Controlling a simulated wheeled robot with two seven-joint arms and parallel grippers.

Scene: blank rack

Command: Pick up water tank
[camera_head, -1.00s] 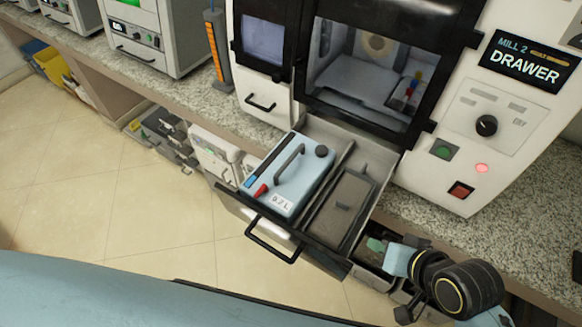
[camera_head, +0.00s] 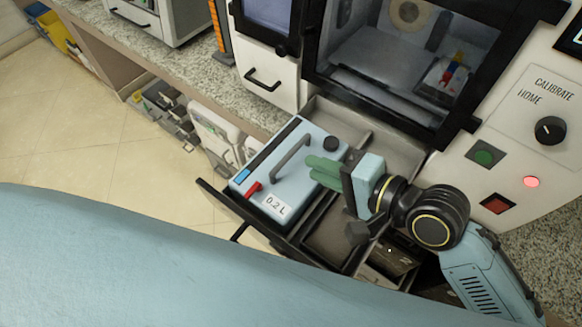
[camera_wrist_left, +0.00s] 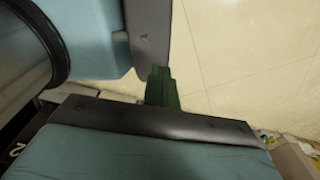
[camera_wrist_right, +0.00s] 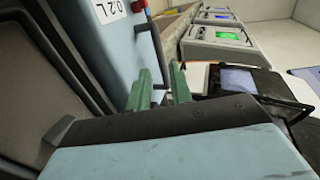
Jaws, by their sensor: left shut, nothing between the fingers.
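The water tank (camera_head: 292,178) is a light blue box with a grey bar handle, a dark round cap, a red spout and a "0.2 L" label. It sits in the pulled-out drawer (camera_head: 222,205) of the mill. My right gripper (camera_head: 312,170) is open, its green fingers at the right side of the tank near the handle, holding nothing. The tank also shows in the right wrist view (camera_wrist_right: 122,50), beside the two parted fingers (camera_wrist_right: 160,75). Whether the fingers touch it I cannot tell. My left gripper (camera_wrist_left: 160,85) is shut and empty over the floor, outside the head view.
The mill's front panel (camera_head: 520,130) with knob and buttons rises behind on the right. The drawer's right compartment (camera_head: 335,235) lies below my right gripper. The counter (camera_head: 190,60) runs back left, with bins below it. Floor is clear at left.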

